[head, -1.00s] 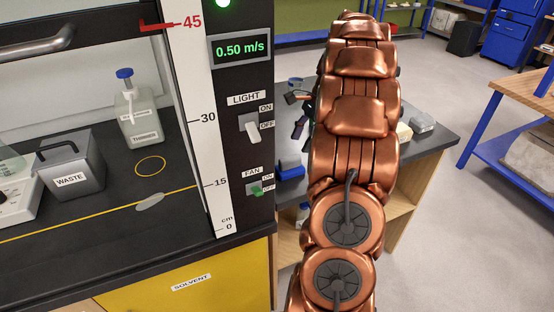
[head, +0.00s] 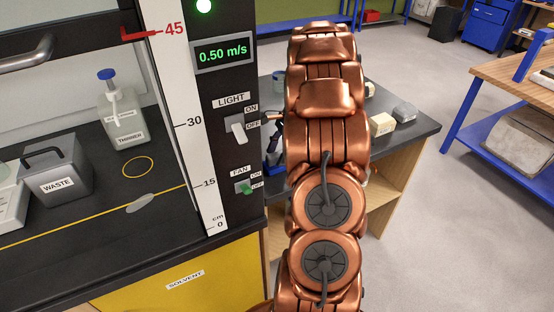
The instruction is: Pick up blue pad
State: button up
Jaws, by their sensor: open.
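My copper-coloured arm fills the middle of the head view and reaches away over a dark-topped bench (head: 419,133). My gripper is not in view; the arm links cover that area. No blue pad shows clearly. A small blue item (head: 269,164) sits on the bench just left of my arm, partly cut off by the arm and the fume hood post. I cannot tell whether it is the pad or a holder.
A fume hood at left holds a waste bin (head: 57,178) and a thinner bottle (head: 127,122). A blue-framed wooden table (head: 510,80) stands at right, with clear floor between.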

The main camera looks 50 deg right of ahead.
aim_at(277, 153)
jog(key=shift+a+f, duration=0.15)
jog(key=shift+f, duration=0.15)
grip_shut()
dwell(0.3)
jog(key=shift+r, duration=0.1)
notch_tip(277, 153, up, 10)
jog(key=shift+f+b, duration=0.1)
jog(key=shift+b, duration=1.1)
jog(key=c, duration=0.6)
grip_release()
grip_shut()
